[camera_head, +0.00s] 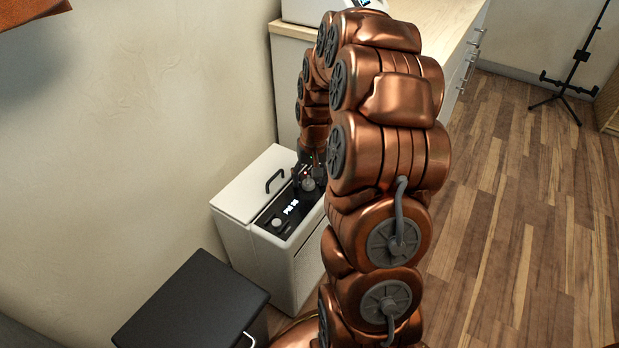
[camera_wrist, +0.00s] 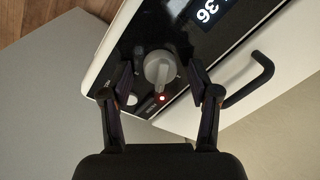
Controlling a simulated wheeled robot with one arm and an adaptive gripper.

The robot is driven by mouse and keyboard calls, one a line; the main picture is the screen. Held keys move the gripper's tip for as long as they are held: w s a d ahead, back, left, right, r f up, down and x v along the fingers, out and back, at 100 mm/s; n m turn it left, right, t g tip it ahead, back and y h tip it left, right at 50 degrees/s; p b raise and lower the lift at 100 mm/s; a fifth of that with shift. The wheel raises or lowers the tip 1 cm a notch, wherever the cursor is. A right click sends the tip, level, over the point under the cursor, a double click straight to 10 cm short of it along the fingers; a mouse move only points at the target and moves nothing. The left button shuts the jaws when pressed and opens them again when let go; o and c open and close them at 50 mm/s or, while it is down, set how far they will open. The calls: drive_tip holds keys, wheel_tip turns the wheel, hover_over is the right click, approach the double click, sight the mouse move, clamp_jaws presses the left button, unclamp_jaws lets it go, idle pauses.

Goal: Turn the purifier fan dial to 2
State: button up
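The purifier is a white box (camera_head: 252,192) against the wall, with a black top panel (camera_head: 270,229) and a lit display (camera_head: 291,207). In the wrist view a grey dial (camera_wrist: 158,68) with a raised grip bar sits on the black panel, with a small red light (camera_wrist: 162,97) beside it. My gripper (camera_wrist: 160,76) is open, one finger on each side of this dial, with a visible gap to both. In the head view my gripper (camera_head: 306,172) is over the panel's far end. Dial markings are too small to read.
A second grey knob (camera_head: 277,222) is at the panel's near end. A black handle (camera_head: 275,181) stands up from the white lid. A black box (camera_head: 195,302) stands in front, and a wood-topped cabinet (camera_head: 440,22) behind.

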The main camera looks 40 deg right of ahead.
sight(312, 181)
drive_tip(key=shift+r, duration=0.1)
wheel_tip(312, 181, up, 12)
drive_tip(key=shift+s+d, duration=0.25)
drive_tip(key=shift+d, duration=0.15)
idle(0.6)
drive_tip(key=s+a+r+n+p, duration=0.1)
drive_tip(key=s+a+r+p, duration=0.2)
drive_tip(key=a+r+p, duration=0.3)
drive_tip(key=s+a+r+n+g+p, duration=0.1)
drive_tip(key=s+a+r+p, duration=0.35)
drive_tip(key=r, duration=0.25)
drive_tip(key=s+a+r+n+p, duration=0.1)
drive_tip(key=s+a+r+p, duration=0.1)
drive_tip(key=a+r+p, duration=0.4)
drive_tip(key=s+a+r+n+p, duration=0.1)
drive_tip(key=s+a+r+p, duration=0.1)
drive_tip(key=s+r+p, duration=0.3)
drive_tip(key=s+a+r+n+p, duration=0.1)
drive_tip(key=s+a+r+p, duration=0.1)
drive_tip(key=s+r+p, duration=0.3)
drive_tip(key=s+a+r+n+g+p, duration=0.1)
drive_tip(key=s+a+r+p, duration=0.1)
drive_tip(key=s+r+p, duration=0.3)
drive_tip(key=shift+s+a+h+p, duration=0.3)
drive_tip(key=shift+s+a+p, duration=0.05)
drive_tip(key=shift+s+p, duration=0.65)
